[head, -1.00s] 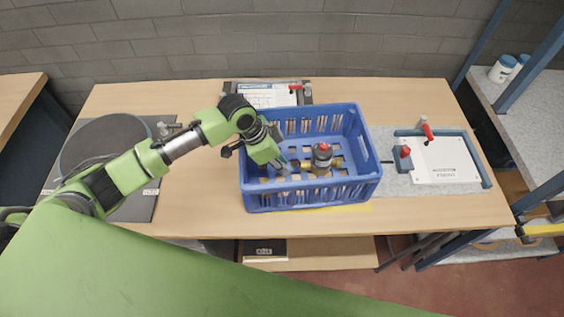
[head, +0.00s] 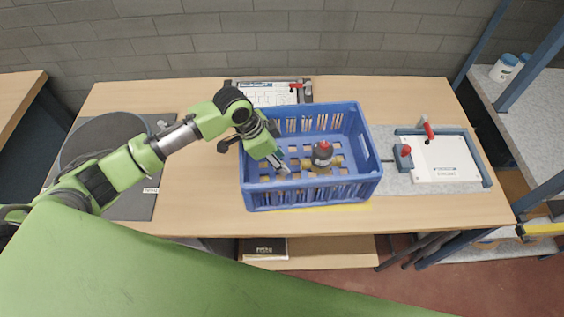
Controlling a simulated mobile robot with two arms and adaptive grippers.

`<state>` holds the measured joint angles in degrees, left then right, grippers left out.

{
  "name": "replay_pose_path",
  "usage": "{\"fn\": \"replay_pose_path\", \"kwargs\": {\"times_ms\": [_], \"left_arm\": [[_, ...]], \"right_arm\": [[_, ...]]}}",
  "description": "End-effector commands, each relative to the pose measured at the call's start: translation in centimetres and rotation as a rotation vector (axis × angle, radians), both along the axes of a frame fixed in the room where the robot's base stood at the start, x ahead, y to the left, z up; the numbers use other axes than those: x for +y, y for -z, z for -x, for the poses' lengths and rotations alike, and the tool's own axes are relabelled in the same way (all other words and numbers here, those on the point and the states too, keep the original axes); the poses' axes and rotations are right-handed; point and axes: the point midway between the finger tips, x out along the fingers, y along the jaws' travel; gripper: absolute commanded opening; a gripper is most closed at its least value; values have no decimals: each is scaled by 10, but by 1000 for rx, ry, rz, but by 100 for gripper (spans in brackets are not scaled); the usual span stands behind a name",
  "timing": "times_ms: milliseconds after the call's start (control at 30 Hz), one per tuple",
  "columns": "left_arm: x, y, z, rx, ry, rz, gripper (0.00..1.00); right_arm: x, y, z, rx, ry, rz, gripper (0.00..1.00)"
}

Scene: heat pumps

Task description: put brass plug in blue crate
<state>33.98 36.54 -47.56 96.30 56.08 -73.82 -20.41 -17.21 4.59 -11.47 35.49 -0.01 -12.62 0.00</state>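The blue crate (head: 312,197) stands on the wooden workbench, open at the top with slotted walls. Inside it, right of centre, is a dark fitting with a red top (head: 322,153) and brass-coloured parts (head: 307,163) low at its sides. I cannot tell whether one of these parts is a separate brass plug. My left gripper (head: 283,169) points down over the left half of the crate, left of the fitting and apparently apart from it. Its fingertips are too small to tell open from shut, and I see nothing clearly held. My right gripper is not in view.
A clamp fixture with a white plate (head: 440,159) stands right of the crate. A printed board with a red clamp (head: 268,94) lies behind it. A round dark plate (head: 105,142) is at the left.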

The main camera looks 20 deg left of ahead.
Motion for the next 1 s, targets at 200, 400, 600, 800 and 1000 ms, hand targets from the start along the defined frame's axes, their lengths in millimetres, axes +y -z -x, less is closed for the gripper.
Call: {"fn": "replay_pose_path", "kwargs": {"times_ms": [200,400,600,800,1000], "left_arm": [[17,-45,8,-6,1,-1,34],[28,-77,15,-3,0,-2,34],[33,-92,18,-1,0,0,34],[33,-93,19,0,0,0,34],[33,-93,19,0,0,0,34]], "right_arm": [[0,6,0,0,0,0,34],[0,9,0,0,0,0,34],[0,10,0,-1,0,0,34],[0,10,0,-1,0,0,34],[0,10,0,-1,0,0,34]]}}
